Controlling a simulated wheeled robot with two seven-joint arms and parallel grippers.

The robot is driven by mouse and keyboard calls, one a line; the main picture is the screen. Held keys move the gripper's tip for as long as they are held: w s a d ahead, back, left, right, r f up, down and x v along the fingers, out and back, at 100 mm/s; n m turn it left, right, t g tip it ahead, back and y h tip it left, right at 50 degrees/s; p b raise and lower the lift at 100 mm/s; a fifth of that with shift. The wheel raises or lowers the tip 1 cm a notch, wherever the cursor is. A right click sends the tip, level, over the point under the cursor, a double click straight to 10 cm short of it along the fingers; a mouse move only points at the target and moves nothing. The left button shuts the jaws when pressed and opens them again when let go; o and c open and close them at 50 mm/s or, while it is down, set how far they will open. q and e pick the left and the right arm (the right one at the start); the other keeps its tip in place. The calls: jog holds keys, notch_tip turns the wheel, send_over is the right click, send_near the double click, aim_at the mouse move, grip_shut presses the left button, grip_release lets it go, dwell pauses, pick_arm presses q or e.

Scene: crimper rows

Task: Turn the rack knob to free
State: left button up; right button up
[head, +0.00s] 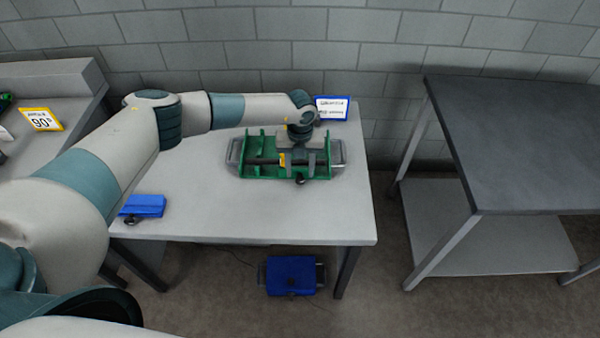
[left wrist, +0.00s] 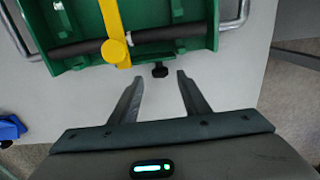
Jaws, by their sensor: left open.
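The green rack (head: 262,170) stands on the light grey table, with metal handles at both ends and a dark rod along it. In the left wrist view the rack (left wrist: 185,12) fills the top, with a yellow lever (left wrist: 115,35) on the rod (left wrist: 75,48). A small black knob (left wrist: 160,70) sticks out of its near side; it also shows in the head view (head: 300,179). My left gripper (left wrist: 160,77) is open and empty, its fingertips just short of the knob and either side of it. In the head view the gripper (head: 304,163) hangs over the rack's right part. My right gripper is out of view.
A blue-framed sign (head: 332,108) stands behind the rack. A blue object (head: 143,205) lies at the table's left; a blue box (head: 291,276) is on the floor in front. A dark-topped table (head: 530,150) stands right. The table front (head: 240,215) is clear.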

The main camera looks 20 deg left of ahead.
aim_at(300, 177)
pick_arm(q)
jog(key=shift+f+p, duration=0.3)
jog(key=shift+f, duration=1.65)
jog(key=c, duration=1)
